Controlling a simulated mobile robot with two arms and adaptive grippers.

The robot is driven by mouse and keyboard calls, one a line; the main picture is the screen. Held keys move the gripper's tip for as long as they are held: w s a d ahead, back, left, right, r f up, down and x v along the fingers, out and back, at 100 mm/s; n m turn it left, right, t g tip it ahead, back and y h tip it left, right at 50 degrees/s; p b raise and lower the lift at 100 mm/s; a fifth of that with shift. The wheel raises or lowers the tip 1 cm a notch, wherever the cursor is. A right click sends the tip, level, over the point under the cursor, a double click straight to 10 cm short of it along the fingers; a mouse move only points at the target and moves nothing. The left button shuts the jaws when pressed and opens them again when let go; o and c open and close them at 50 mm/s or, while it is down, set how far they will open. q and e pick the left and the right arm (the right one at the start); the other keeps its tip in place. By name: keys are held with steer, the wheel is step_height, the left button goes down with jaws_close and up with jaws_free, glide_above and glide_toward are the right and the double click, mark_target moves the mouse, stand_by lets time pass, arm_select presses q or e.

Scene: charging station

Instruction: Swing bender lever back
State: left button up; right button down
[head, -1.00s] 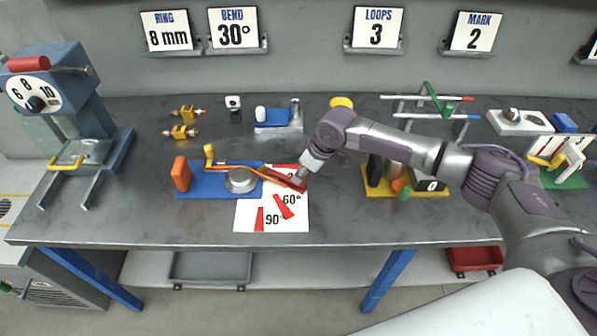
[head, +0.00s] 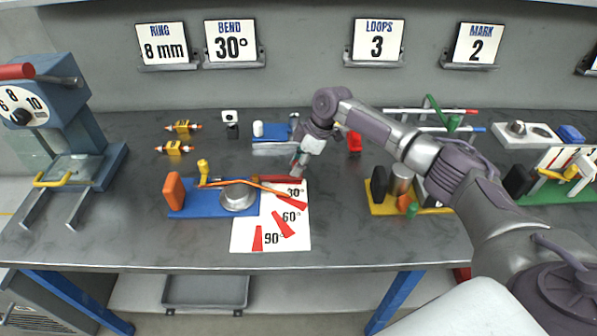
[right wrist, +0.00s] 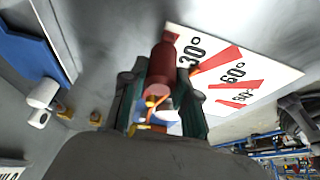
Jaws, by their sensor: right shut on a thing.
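The bender has a blue base (head: 188,207) with a silver disc (head: 238,196), an orange block (head: 173,190) and a yellow knob (head: 203,167). Its lever ends in a red handle (head: 280,179), which points right, just above the 30° mark. My right gripper (head: 297,171) is shut on the handle's outer end. In the right wrist view the red handle (right wrist: 162,70) sits between the fingers (right wrist: 160,100). A thin orange rod (head: 268,189) runs past the disc, its right part slanting down toward the 30° wedge. My left gripper is out of view.
The white angle card (head: 243,238) with red wedges lies in front of the lever. A blue fixture (head: 270,131) stands behind my right gripper. A yellow-based fixture (head: 380,207) is to the right. The bench front is clear.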

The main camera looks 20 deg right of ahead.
stand_by(0.3)
steer(key=c, duration=0.9)
jaws_free()
steer(key=shift+o, duration=0.2)
steer(key=v, duration=1.2)
steer(key=shift+w, duration=0.1)
